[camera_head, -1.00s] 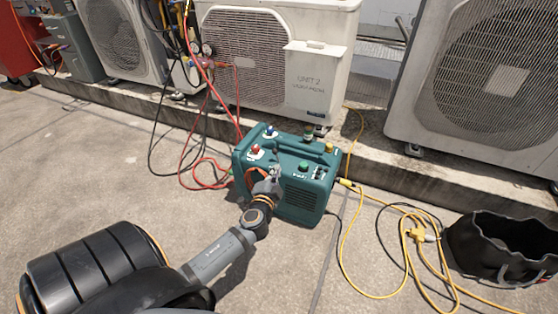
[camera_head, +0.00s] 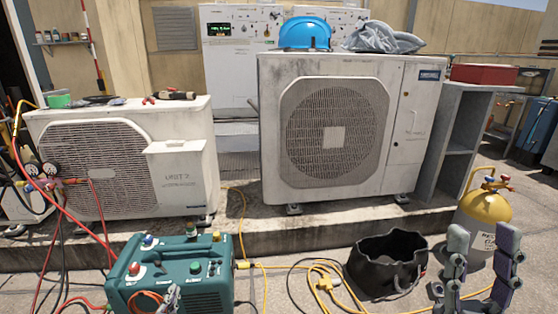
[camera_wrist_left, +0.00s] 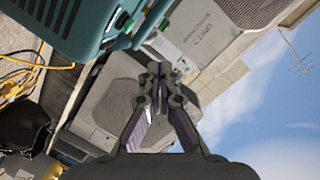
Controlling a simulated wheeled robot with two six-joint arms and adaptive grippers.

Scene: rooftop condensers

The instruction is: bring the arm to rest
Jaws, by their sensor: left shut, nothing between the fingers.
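My left gripper (camera_head: 172,296) shows at the bottom of the head view, in front of the teal recovery machine (camera_head: 205,272); its arm is below the picture. In the left wrist view my left gripper (camera_wrist_left: 160,72) has its fingertips together with nothing between them. The teal machine also shows at the top left there (camera_wrist_left: 75,22). I cannot tell whether the gripper touches the machine. My right gripper (camera_head: 483,232) stands at the lower right of the head view, fingers upward and spread apart, empty, in front of the yellow gas cylinder (camera_head: 482,215).
A black bag (camera_head: 385,268) and a yellow cable (camera_head: 325,285) lie on the ground between the grippers. Condenser units (camera_head: 405,170) stand on a concrete ledge behind. Hoses and gauges (camera_head: 35,178) hang at the left. A blue hard hat (camera_head: 305,33) rests on the larger unit.

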